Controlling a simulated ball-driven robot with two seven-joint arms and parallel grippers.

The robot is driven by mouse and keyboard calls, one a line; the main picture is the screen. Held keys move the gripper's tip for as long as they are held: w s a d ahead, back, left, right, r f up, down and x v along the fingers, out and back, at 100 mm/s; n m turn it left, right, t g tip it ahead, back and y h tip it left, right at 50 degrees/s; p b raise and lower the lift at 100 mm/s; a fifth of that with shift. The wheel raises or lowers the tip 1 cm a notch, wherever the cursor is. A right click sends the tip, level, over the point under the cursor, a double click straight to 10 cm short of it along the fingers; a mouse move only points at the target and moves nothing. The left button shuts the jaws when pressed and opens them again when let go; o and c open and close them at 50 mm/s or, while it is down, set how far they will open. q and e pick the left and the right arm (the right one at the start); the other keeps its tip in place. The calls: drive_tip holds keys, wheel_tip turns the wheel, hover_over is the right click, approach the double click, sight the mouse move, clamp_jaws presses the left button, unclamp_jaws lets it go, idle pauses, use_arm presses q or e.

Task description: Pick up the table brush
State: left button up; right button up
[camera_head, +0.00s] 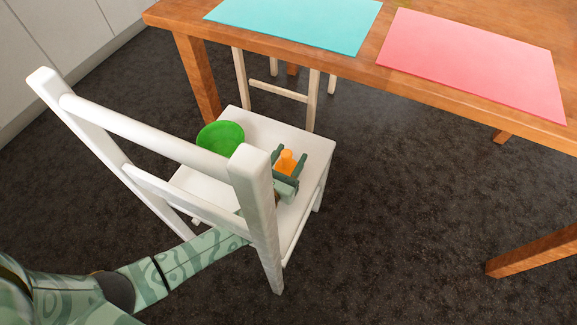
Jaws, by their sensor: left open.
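A small orange object (287,161), the only thing here that could be the table brush, is on the seat of the white chair (252,127). Its full shape is partly hidden by my gripper. My left gripper (290,156) is low over the seat, with its two fingers apart on either side of the orange object. I cannot tell whether they touch it. My left arm reaches in past the chair's backrest, which hides part of it. My right gripper is not in view.
A green bowl (220,137) stands on the seat, left of my gripper. The white backrest (150,135) rises close to my arm. Beyond is a wooden table (385,30) with a turquoise mat (300,20) and a pink mat (475,62).

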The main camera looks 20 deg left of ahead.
use_arm(q)
drive_tip(key=shift+w, duration=0.3)
clamp_jaws()
drive_tip(key=shift+r, duration=0.15)
